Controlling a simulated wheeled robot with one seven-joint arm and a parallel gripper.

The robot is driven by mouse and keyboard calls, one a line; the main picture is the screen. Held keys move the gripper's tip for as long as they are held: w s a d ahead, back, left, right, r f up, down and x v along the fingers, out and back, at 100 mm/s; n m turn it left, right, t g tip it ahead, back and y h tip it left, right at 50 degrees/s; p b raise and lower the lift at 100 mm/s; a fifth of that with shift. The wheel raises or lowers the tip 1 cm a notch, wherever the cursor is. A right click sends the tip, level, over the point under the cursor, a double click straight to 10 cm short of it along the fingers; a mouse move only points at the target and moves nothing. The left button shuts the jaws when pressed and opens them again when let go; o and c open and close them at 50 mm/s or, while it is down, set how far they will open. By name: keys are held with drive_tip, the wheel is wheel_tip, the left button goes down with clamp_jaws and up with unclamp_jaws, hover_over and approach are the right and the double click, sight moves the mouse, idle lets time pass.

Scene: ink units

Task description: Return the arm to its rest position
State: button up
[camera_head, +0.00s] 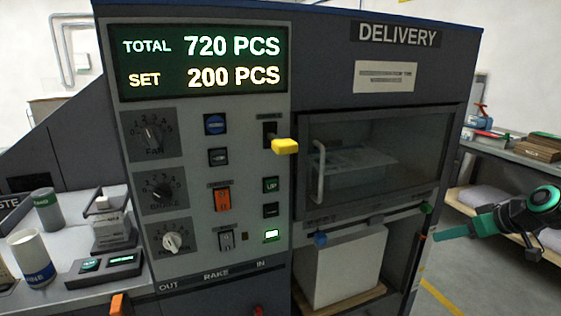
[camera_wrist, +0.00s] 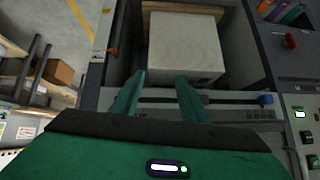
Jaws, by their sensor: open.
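My gripper (camera_head: 440,233) is at the right edge of the head view, its green fingers pointing left toward the machine's lower right side. In the wrist view my gripper (camera_wrist: 160,95) shows two green fingers spread apart with nothing between them. Beyond the fingertips is a white block (camera_wrist: 184,48) in the machine's lower bay; the block (camera_head: 340,268) also shows in the head view, on a wooden board. The rest of my arm is cut off by the right edge of the head view.
The dark machine (camera_head: 400,95) has a glazed delivery door (camera_head: 375,165), shut, and a control panel with a yellow lever knob (camera_head: 285,146). A bench (camera_head: 510,155) with boxes stands behind my arm. A cup (camera_head: 32,258) and scale (camera_head: 104,262) are at left. Some floor (camera_head: 470,290) is clear at lower right.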

drive_tip(key=s+a+m+g+h, duration=0.1)
drive_tip(key=s+a+m+g, duration=0.1)
drive_tip(key=s, duration=0.8)
drive_tip(key=s+a+r+m+g+h, duration=0.1)
drive_tip(key=s+a+m+g, duration=0.1)
drive_tip(key=s, duration=0.9)
drive_tip(key=s+a+m+g+h, duration=0.1)
drive_tip(key=s+a+m+g, duration=0.2)
drive_tip(key=s, duration=0.8)
drive_tip(key=m+g, duration=0.1)
drive_tip(key=m, duration=0.1)
drive_tip(key=shift+s+r+m, duration=0.2)
drive_tip(key=shift+r+m, duration=0.1)
drive_tip(key=shift+w+f, duration=0.25)
drive_tip(key=shift+w, duration=0.4)
drive_tip(key=shift+c, duration=1)
drive_tip(key=shift+s+d, duration=0.1)
